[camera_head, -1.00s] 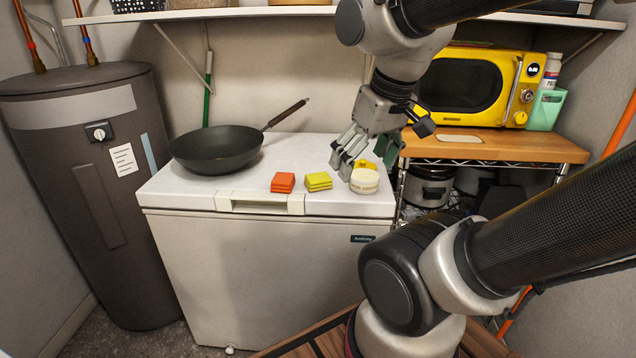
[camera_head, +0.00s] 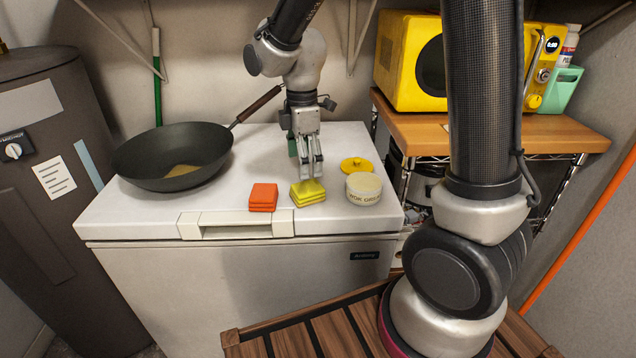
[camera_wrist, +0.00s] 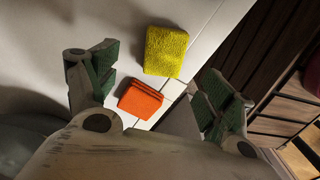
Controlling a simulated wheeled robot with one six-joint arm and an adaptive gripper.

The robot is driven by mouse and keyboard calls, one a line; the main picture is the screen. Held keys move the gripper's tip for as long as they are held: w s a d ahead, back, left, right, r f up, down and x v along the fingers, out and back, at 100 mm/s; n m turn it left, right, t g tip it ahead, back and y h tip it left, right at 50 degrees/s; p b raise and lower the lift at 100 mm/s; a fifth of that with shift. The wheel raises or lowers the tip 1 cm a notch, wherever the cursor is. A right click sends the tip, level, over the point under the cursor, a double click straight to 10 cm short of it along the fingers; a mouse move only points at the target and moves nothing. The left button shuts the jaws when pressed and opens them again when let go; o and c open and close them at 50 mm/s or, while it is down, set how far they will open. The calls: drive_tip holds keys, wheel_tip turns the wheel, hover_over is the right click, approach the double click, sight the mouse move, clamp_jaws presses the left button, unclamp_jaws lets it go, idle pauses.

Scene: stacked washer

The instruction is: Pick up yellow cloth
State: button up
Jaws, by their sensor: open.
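The yellow cloth (camera_head: 308,193) is a small folded stack on the white chest freezer's lid, near its front edge. In the wrist view the yellow cloth (camera_wrist: 165,51) lies beyond the fingertips, around the middle of the gap and farther out than the orange cloth. My gripper (camera_head: 312,176) points down, just behind and over the yellow cloth in the head view. In the wrist view my gripper (camera_wrist: 160,88) is open with green-padded fingers wide apart and nothing between them. I cannot tell whether a finger touches the cloth.
A folded orange cloth (camera_head: 263,197) lies left of the yellow one. A white round tub (camera_head: 363,189) and a yellow lid (camera_head: 357,164) are to the right. A dark wok (camera_head: 172,157) stands at the lid's left. A yellow microwave (camera_head: 408,62) sits on a wooden-topped rack (camera_head: 480,136).

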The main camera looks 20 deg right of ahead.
sight(307, 187)
drive_tip(key=shift+f+n, duration=0.1)
drive_tip(key=shift+n, duration=0.6)
drive_tip(key=f, duration=0.7)
drive_tip(key=shift+s+d+f, duration=0.15)
drive_tip(key=shift+s+f, duration=0.15)
drive_tip(key=shift+s, duration=0.05)
drive_tip(key=c, duration=1.1)
wheel_tip(307, 187, up, 10)
drive_tip(key=shift+r, duration=0.1)
drive_tip(key=o, duration=0.3)
drive_tip(key=shift+c, duration=1.1)
